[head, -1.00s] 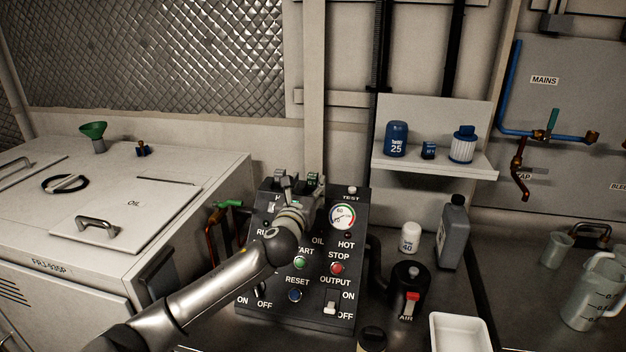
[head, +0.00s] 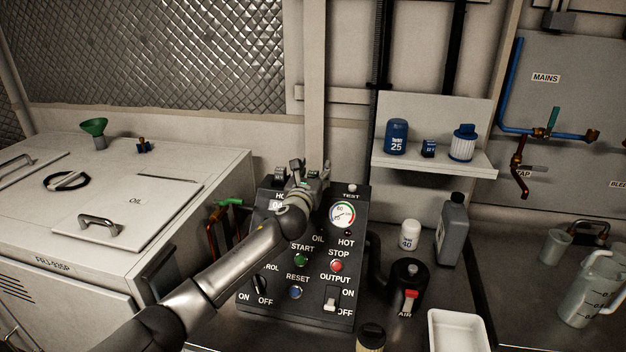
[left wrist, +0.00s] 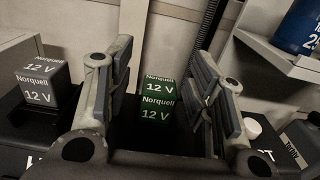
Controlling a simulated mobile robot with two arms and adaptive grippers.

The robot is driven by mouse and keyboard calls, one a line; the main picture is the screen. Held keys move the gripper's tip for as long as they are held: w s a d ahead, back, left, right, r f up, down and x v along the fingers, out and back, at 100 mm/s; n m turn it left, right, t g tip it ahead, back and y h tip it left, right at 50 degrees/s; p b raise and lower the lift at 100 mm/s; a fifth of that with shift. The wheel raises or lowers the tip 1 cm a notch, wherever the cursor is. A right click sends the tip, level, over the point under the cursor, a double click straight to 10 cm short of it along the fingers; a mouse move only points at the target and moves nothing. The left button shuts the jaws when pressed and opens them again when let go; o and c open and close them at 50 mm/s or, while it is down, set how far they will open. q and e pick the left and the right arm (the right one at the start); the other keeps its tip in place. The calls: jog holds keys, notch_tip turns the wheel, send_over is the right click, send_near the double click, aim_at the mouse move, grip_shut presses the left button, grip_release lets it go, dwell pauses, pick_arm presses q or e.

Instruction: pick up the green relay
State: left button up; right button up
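The green relay (left wrist: 157,102), marked "Norquell 12 V", stands upright on the dark top of the control box in the left wrist view. My left gripper (left wrist: 160,90) is open, with one finger on each side of the relay. Gaps show between the relay and both fingers. In the head view my left gripper (head: 311,172) is over the top edge of the control box (head: 345,285). There the gripper largely hides the relay. My right gripper is not in view.
A grey relay (left wrist: 42,82) stands just left of the left gripper. The shelf (head: 440,163) with blue items is to the right. A white bottle (head: 409,236), a grey bottle (head: 453,230) and a white tray (head: 458,333) stand on the bench.

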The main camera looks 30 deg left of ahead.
pick_arm(q)
jog(key=c, duration=1)
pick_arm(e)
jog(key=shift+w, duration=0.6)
pick_arm(q)
jog(key=shift+r, duration=0.1)
